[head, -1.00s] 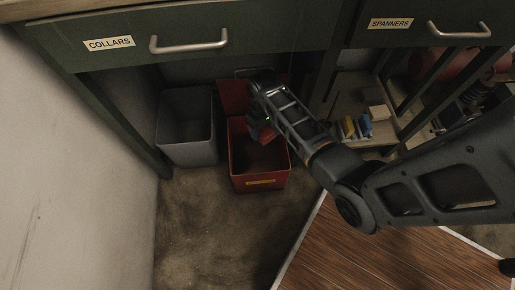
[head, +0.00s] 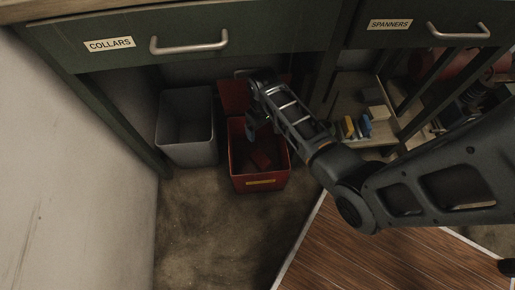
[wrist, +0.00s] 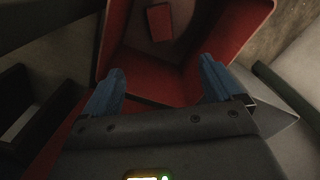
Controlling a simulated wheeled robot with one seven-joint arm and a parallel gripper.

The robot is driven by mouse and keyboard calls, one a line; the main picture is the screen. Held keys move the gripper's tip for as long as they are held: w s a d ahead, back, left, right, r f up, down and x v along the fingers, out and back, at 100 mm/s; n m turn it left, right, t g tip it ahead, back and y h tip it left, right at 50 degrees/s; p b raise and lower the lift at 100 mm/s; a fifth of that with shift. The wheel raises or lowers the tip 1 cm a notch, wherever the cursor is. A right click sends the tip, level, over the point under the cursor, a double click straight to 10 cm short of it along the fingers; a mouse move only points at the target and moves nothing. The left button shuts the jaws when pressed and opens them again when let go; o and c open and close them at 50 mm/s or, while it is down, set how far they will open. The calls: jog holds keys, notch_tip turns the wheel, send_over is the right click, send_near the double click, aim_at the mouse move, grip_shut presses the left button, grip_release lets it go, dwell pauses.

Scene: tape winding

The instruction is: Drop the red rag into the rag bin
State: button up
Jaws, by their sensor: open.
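The red rag (head: 261,159) lies inside the red rag bin (head: 259,183), low down in it. In the wrist view the rag (wrist: 160,22) shows as a small folded red piece on the bin's floor, inside the red walls (wrist: 245,30). My gripper (head: 251,128) is above the bin's opening.
A grey bin (head: 187,151) stands just left of the red bin. The bench with its COLLARS drawer (head: 190,43) overhangs both bins. A low shelf (head: 372,140) with small blocks and books is at the right. The floor in front is clear.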

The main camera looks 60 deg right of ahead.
notch_tip(320, 180, up, 7)
jog(key=p, duration=0.2)
jog(key=shift+f, duration=0.15)
dwell(0.4)
